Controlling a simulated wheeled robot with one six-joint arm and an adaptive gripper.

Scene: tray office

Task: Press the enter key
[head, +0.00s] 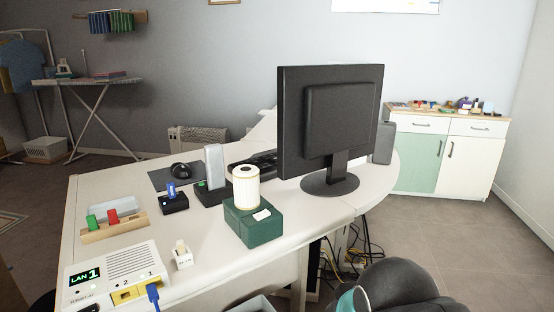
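A dark keyboard (262,161) lies on the white desk (140,178), on the far side of the monitor (322,120). I see the monitor from its back. The monitor and the objects in front of it hide much of the keyboard. The enter key cannot be made out at this size.
A black rounded shape (400,285) and cables (352,250) are at lower right. Floor is clear at right.

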